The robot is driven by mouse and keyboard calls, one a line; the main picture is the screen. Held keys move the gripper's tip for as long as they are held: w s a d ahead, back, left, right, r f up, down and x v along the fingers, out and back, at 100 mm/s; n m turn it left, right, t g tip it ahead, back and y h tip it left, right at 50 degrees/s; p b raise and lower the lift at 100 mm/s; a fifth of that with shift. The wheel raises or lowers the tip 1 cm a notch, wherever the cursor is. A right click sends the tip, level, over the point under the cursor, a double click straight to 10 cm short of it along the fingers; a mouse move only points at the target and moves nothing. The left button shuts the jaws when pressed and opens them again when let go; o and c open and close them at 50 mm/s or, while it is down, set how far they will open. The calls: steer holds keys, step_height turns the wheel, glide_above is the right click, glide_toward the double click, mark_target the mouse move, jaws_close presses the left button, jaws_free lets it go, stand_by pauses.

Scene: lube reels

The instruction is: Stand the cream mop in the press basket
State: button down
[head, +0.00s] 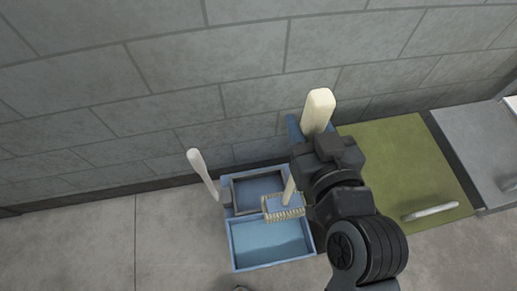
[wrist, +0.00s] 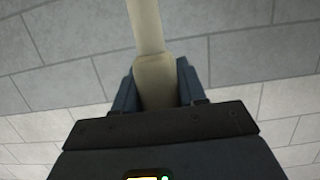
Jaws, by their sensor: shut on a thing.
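The cream mop's thick grip (head: 318,108) rises from my gripper (head: 309,128), which is shut on it. The wrist view shows the cream handle (wrist: 154,80) between the two blue fingers.
Light blue water (head: 268,241) fills the bucket's front compartment. A white lever (head: 202,174) stands up at the bucket's left. A grey block wall (head: 150,90) runs close behind. An olive panel (head: 395,160) with a pale handle (head: 430,211) lies right. Floor at left is clear.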

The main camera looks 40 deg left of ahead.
steer(key=w+a+f+p, duration=0.1)
steer(key=a+f+p, duration=0.1)
steer(key=a+f, duration=0.8)
steer(key=shift+w+a+f, duration=0.2)
steer(key=shift+a, duration=0.3)
steer(key=shift+f, duration=0.2)
steer(key=c, duration=0.6)
jaws_free()
steer(key=shift+c, duration=0.2)
steer(key=shift+r, duration=0.1)
steer(key=b+v, duration=0.1)
steer(key=v, duration=1.1)
steer(key=shift+s, duration=0.1)
